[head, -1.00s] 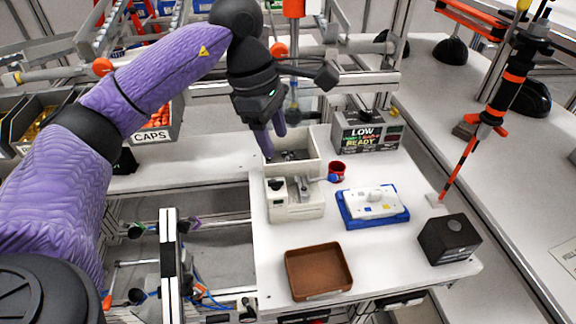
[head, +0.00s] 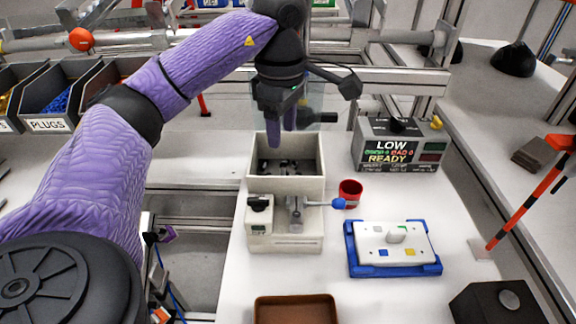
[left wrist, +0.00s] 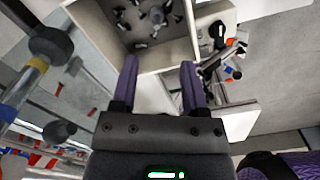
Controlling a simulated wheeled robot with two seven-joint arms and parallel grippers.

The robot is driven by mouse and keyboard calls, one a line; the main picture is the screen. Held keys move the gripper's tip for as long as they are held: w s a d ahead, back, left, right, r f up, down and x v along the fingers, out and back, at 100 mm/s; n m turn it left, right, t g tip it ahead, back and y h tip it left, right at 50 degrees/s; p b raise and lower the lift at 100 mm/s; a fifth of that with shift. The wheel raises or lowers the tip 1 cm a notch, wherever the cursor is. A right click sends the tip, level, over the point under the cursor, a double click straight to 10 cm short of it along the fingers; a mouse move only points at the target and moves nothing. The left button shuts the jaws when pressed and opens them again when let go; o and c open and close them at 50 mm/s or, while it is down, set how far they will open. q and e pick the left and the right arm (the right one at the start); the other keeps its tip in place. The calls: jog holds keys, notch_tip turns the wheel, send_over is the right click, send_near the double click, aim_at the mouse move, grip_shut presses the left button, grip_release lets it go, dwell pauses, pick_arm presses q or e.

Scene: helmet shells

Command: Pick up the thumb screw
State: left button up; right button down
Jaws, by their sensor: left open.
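Several small dark thumb screws (head: 285,166) lie loose in the open cream bin (head: 258,184) at the back of the small dispenser. In the left wrist view, dark and grey screws (left wrist: 152,17) lie scattered on the bin floor. My left gripper (head: 282,134) points down over the bin, with its two purple fingers apart and nothing between them. In the left wrist view, the open fingers (left wrist: 159,66) are near the bin's wall, and the screws are beyond the tips. The fingers hide part of the bin's inside. My right gripper does not show.
A red cup (head: 350,193) stands right of the dispenser, by a blue-tipped lever. A white plate on a blue fixture (head: 392,270) is farther right. A display box (head: 398,150) stands behind. A brown tray (head: 296,312) is in front. Labelled part bins (head: 50,105) are at left.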

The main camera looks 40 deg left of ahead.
aim_at(283, 170)
pick_arm(q)
jog(key=f+b, duration=0.1)
jog(key=f, duration=0.4)
jog(key=f+b, duration=0.1)
jog(key=f, duration=0.4)
jog(key=shift+w+a, duration=0.15)
jog(key=shift+a, duration=0.05)
grip_shut()
